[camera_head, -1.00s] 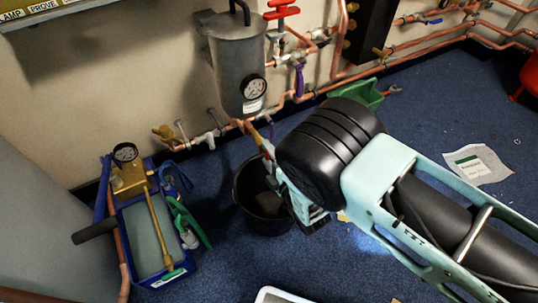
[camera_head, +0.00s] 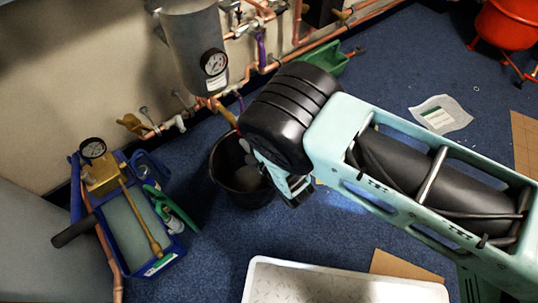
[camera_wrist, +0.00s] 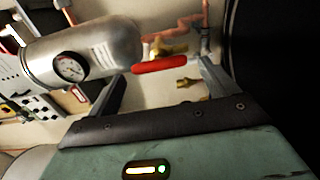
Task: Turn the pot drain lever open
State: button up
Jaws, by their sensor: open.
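The grey metal pot (camera_head: 193,45) with a round gauge (camera_head: 213,62) hangs on the wall. In the wrist view the pot (camera_wrist: 100,45) lies sideways at upper left. A red lever (camera_wrist: 160,65) shows just off its end, beside a brass valve (camera_wrist: 165,47). My gripper (camera_wrist: 163,75) is open, one finger on each side of the lever's span. The lever lies between or just beyond the fingertips, and I see no clear grip on it. In the head view my gripper (camera_head: 290,185) is below the pot, and my arm hides the lever.
A black bucket (camera_head: 228,185) stands on the blue floor under the pot, close by my gripper. A blue tool tray (camera_head: 125,240) with a brass pump is at left. Copper pipes run along the wall. A white tray (camera_head: 340,290) lies in front.

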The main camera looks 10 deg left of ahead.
jog(key=p+v, duration=0.4)
jog(key=v, duration=1.1)
jog(key=shift+s+d+p, duration=0.15)
jog(key=shift+s+p, duration=0.05)
jog(key=shift+p, duration=0.1)
jog(key=w+a+r+m+h, duration=0.4)
jog(key=w+r+m+h, duration=0.25)
jog(key=m, duration=0.25)
notch_tip(320, 180, up, 9)
jog(key=d+m+g+h, duration=0.1)
jog(key=m+g+h, duration=0.1)
jog(key=m+g, duration=0.3)
jog(key=s+d+r+m+g+h, duration=0.5)
jog(key=s+d+r+m+g, duration=0.15)
jog(key=s+d+r, duration=1.15)
notch_tip(320, 180, up, 33)
jog(key=w+d+p, duration=0.1)
jog(key=d+p, duration=0.1)
jog(key=p, duration=3)
jog(key=shift+w, duration=0.35)
